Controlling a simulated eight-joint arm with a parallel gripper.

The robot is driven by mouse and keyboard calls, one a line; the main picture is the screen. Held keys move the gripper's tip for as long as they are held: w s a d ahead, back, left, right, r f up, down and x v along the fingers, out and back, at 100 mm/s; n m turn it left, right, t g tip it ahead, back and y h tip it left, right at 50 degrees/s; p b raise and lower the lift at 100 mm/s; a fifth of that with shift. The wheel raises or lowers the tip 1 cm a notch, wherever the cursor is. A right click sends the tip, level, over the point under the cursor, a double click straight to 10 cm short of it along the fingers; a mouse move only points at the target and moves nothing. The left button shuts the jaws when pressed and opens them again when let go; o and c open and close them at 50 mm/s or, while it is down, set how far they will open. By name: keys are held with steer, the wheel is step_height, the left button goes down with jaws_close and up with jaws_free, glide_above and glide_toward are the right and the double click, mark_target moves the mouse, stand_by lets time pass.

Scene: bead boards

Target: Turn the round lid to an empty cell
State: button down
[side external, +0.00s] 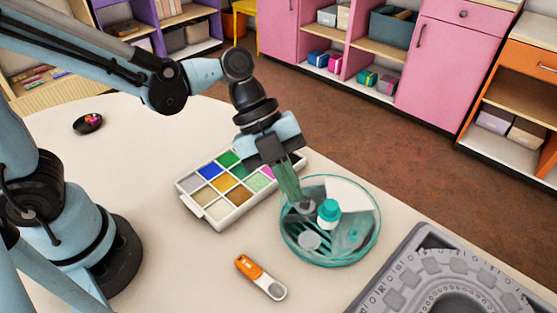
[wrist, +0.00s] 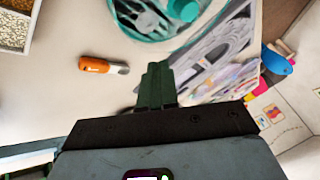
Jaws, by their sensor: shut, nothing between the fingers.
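The round lid (side external: 371,238) is clear teal, on a round case that sits flat on the table right of the middle in the side view. A teal knob-like piece (side external: 328,212) stands up near its middle, and a pale wedge shows at its back right. It also shows, cut off, at the top of the wrist view (wrist: 128,27). My gripper (side external: 297,200) points down with its green fingers together and empty, over the lid's left part. I cannot tell whether the fingertips touch it. In the wrist view the fingers (wrist: 157,75) show apart from the lid.
A white bead box (side external: 225,222) with coloured compartments lies left of the lid, close to my gripper. An orange and white tool (side external: 260,278) lies in front. A grey bead board (side external: 400,273) is at the front right. A small dark dish (side external: 88,124) sits far left.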

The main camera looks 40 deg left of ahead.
mark_target(334, 244)
steer(key=shift+m, duration=0.8)
steer(key=shift+w+x, duration=0.15)
steer(key=shift+x, duration=2.25)
steer(key=shift+w+x, duration=0.15)
steer(key=shift+x, duration=2.2)
steer(key=shift+d+r, duration=0.1)
steer(key=shift+d, duration=0.1)
steer(key=shift+d, duration=0.1)
steer(key=shift+w+d, duration=0.5)
steer(key=shift+d, duration=0.3)
steer(key=shift+a+r, duration=0.1)
steer(key=shift+r, duration=0.05)
